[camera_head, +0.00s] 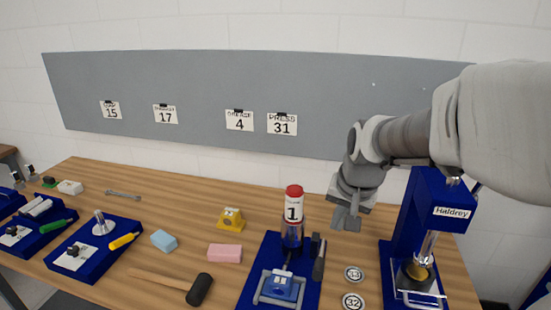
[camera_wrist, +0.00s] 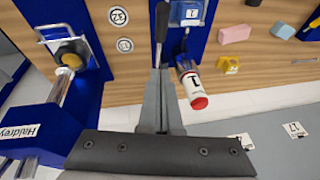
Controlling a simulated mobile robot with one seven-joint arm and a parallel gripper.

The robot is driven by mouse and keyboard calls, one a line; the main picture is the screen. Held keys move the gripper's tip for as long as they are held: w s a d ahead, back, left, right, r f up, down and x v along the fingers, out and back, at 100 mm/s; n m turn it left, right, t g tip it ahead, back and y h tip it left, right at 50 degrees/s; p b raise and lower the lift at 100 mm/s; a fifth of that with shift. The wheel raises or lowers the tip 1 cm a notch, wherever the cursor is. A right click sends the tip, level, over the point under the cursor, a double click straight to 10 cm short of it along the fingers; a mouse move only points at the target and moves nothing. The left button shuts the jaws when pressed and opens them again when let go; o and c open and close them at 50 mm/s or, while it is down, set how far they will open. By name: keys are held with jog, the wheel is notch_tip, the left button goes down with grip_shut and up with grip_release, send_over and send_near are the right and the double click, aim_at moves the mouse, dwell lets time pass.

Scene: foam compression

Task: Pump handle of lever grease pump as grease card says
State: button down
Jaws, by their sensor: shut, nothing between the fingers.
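The lever grease pump stands on a blue base (camera_head: 255,290) on the bench, with a clear-bodied, red-capped canister (camera_head: 293,215) marked 1. Its black handle (camera_head: 319,262) stands up right of the canister; it also shows in the wrist view (camera_wrist: 161,28). The grease card (camera_head: 239,120) hangs on the grey board and reads 4; its small heading is blurred. My gripper (camera_head: 346,222) is shut and empty, above and right of the handle in the head view. In the wrist view its fingertips (camera_wrist: 160,76) line up with the handle's end; I cannot tell whether they touch.
A blue Haldrey press (camera_head: 425,215) stands close on the right. Round discs marked 33 (camera_head: 354,274) and 32 (camera_head: 353,301) lie between. Left are a yellow block (camera_head: 231,218), a pink block (camera_head: 225,253) and a mallet (camera_head: 199,289). Another card (camera_head: 282,124) reads 31.

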send_over(320, 262)
jog(key=d, duration=0.2)
notch_tip(320, 262, down, 8)
jog(key=r, duration=0.1)
jog(key=f, duration=0.1)
jog(key=a+f, duration=0.1)
jog(key=f, duration=0.1)
jog(key=shift+s+a+f+p, duration=0.2)
jog(key=shift+s+f+p, duration=0.1)
jog(key=shift+s+p, duration=0.1)
jog(key=shift+s+a+f, duration=0.15)
jog(key=shift+s+f, duration=0.05)
jog(key=shift+f, duration=0.35)
